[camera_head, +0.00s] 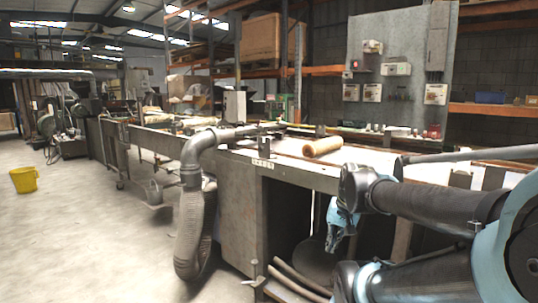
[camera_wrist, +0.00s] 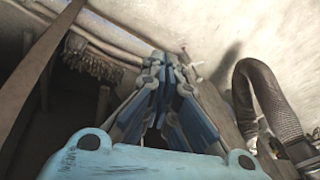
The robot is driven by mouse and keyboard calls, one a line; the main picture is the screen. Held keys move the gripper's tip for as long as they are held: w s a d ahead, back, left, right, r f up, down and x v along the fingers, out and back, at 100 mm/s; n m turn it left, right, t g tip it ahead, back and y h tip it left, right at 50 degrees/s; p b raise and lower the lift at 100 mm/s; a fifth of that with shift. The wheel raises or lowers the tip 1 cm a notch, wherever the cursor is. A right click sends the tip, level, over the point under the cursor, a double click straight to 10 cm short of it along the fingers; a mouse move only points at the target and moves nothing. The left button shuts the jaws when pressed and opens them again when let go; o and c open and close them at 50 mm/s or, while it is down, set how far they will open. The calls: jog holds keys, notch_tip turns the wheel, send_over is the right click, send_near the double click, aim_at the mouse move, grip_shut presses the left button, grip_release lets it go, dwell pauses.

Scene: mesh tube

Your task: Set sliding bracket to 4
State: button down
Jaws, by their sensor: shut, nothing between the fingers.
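My gripper (camera_head: 338,236) hangs low in front of the long metal bench (camera_head: 240,205) in the head view, right of its middle. In the wrist view my gripper (camera_wrist: 168,60) is shut and empty, its blue and grey fingers together. I cannot make out for sure which part is the sliding bracket, and no scale or number 4 is readable. A small dark upright block (camera_head: 264,147) stands on the bench's front edge. Another dark fitting (camera_head: 320,131) is farther back on the top. My arm hides part of the bench at the right.
A thick ribbed hose (camera_head: 190,220) bends down the bench's left end; a hose also shows in the wrist view (camera_wrist: 262,105). Curved bars (camera_head: 297,278) are low in front. A yellow bucket (camera_head: 24,180) stands on the open floor at left.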

jog(key=w+a+r+m+t+y, duration=0.1)
jog(key=w+a+r+m+y, duration=0.2)
jog(key=w+a+r+m, duration=0.45)
jog(key=m+t+y, duration=0.5)
jog(key=m+y, duration=0.2)
jog(key=m, duration=0.8)
send_near(262, 150)
jog(key=x, duration=0.6)
jog(key=shift+w+a+f, duration=0.1)
jog(key=shift+w+f, duration=0.15)
jog(key=shift+f, duration=0.25)
jog(key=shift+w+a, duration=0.95)
jog(key=shift+a, duration=0.25)
jog(key=shift+s+d, duration=0.1)
